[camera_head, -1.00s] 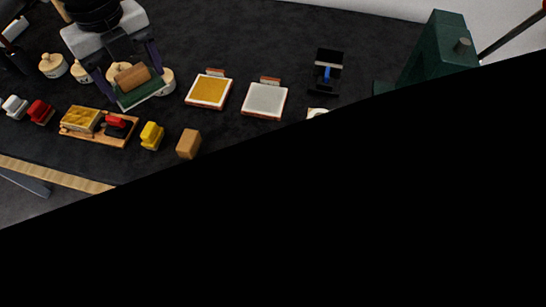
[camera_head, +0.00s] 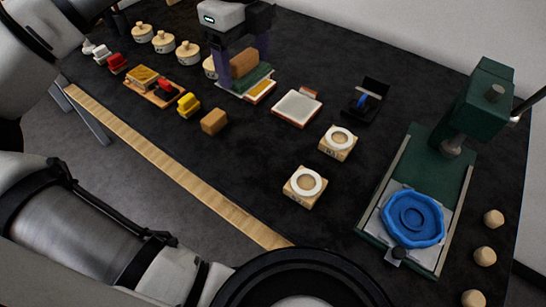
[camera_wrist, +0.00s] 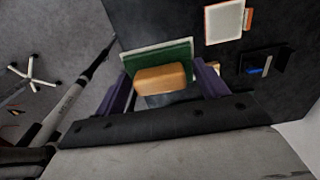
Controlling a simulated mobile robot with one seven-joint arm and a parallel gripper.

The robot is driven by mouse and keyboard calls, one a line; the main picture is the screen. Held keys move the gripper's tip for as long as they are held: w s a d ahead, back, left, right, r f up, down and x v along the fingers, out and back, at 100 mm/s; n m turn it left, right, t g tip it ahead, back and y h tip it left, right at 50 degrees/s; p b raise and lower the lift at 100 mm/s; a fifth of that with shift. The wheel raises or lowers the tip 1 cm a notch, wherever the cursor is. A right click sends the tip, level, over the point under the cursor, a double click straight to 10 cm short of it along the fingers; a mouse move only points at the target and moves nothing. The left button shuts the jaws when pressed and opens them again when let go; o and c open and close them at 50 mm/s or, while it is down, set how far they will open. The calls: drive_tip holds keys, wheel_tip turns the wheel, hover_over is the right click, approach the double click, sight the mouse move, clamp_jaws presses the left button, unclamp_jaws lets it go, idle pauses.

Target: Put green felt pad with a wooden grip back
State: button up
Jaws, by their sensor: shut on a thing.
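My gripper (camera_head: 243,66) is shut on the wooden grip (camera_head: 243,61) of the green felt pad (camera_head: 252,78), with one purple finger on each side. The pad has a pale lower edge and looks roughly level. In the head view it covers most of the gold-faced tray (camera_head: 262,92); whether it touches the tray I cannot tell. In the wrist view, the wooden grip (camera_wrist: 160,79) sits between the fingers, with the green pad (camera_wrist: 160,55) beyond it. A grey-white framed tray (camera_head: 297,107) lies to the right, also seen in the wrist view (camera_wrist: 224,20).
Round wooden pots (camera_head: 188,53) stand behind left. A black stand with a blue part (camera_head: 367,101) is right, and a green press with a blue dish (camera_head: 412,218) farther right. A tan block (camera_head: 214,121) and ringed blocks (camera_head: 305,186) stand in front.

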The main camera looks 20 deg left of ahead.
drive_tip(key=shift+s+d, duration=0.1)
drive_tip(key=shift+d, duration=0.05)
drive_tip(key=shift+d+f, duration=0.1)
drive_tip(key=shift+f, duration=0.35)
drive_tip(key=p, duration=0.3)
approach(254, 150)
wheel_tip(254, 150, down, 5)
drive_tip(key=shift+f, duration=0.5)
drive_tip(key=shift+f, duration=0.2)
drive_tip(key=o, duration=0.9)
drive_tip(key=shift+r, duration=0.1)
drive_tip(key=shift+r, duration=0.1)
